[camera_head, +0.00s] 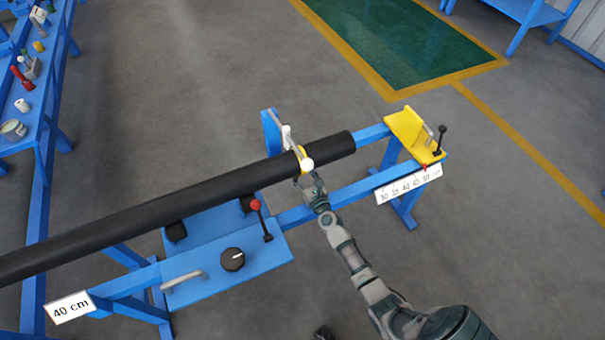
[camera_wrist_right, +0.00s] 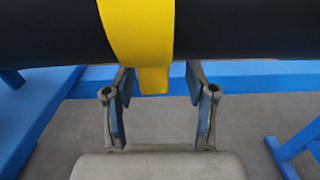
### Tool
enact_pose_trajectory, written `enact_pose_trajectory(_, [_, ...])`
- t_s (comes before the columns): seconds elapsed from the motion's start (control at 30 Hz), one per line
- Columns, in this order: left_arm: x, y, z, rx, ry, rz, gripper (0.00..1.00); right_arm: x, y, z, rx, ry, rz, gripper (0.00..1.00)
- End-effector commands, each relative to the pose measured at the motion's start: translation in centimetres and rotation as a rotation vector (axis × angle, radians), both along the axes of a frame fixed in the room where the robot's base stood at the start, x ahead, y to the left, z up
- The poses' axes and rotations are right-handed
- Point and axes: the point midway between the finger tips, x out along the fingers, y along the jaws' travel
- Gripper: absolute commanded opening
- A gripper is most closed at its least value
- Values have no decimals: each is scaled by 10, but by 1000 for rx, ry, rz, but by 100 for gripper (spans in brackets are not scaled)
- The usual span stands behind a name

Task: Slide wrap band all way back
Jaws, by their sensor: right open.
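A yellow wrap band (camera_wrist_right: 137,30) goes around the long black pipe (camera_head: 180,200), and its tab hangs below the pipe. In the head view only a sliver of the band (camera_head: 302,153) shows, near the pipe's right end, beside a pale rod with ball ends (camera_head: 295,147). My right gripper (camera_head: 308,180) is just in front of the pipe at the band. In the right wrist view its open fingers (camera_wrist_right: 159,88) stand on either side of the tab, with visible gaps to it. My left gripper is not in view.
The pipe rests on a blue stand (camera_head: 215,250) with a red-knobbed lever (camera_head: 256,206) and a black dial (camera_head: 232,259). A yellow end stop (camera_head: 408,130) and a number scale (camera_head: 408,184) are at the right.

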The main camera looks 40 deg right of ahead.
Motion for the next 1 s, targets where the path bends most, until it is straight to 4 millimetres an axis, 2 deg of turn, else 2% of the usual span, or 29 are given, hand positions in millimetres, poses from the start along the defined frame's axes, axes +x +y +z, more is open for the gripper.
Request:
enact_pose_trajectory(0.1, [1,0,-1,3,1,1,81,0,2,1,1,-1,1,56])
enact_pose_trajectory(0.33, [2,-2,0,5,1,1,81,0,-1,-1,5,0,0,0])
enact_pose_trajectory(0.57, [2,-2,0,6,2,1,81,1,1,-1,7,0,1,0])
enact_pose_trajectory(0.67, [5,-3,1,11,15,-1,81,5,18,-1,11,-1,3,0])
enact_pose_trajectory(0.9, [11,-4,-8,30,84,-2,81,19,76,-3,12,3,3,0])
enact_pose_trajectory(1.0, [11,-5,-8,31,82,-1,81,22,90,-4,10,5,3,0])
